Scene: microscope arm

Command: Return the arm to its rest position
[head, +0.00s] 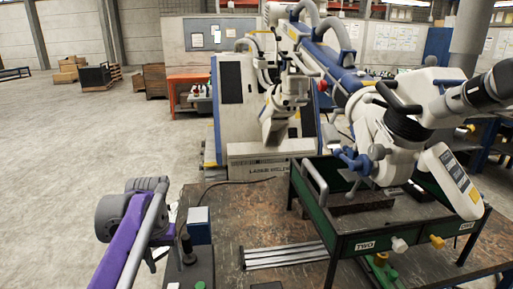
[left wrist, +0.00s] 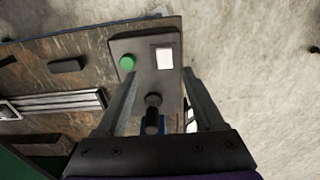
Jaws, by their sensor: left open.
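The microscope head (head: 395,130), white and grey with black eyepieces and blue knobs, hangs at the right of the head view over the green-sided metal stand. A blue and white arm (head: 335,70) runs behind it from the large white machine (head: 238,105). My left gripper (left wrist: 162,72) is open in the left wrist view, its two fingers spread over a grey control box (left wrist: 152,52). A black-topped post (left wrist: 152,118) shows between the fingers, closer to their base; contact cannot be told.
The control box carries a green button (left wrist: 127,63) and a white square (left wrist: 164,58). Silver bars (head: 285,255) lie on the worn tabletop (head: 235,215). The green-sided stand (head: 345,244), marked TWO, fills the table's right. Open floor (head: 80,130) lies to the left.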

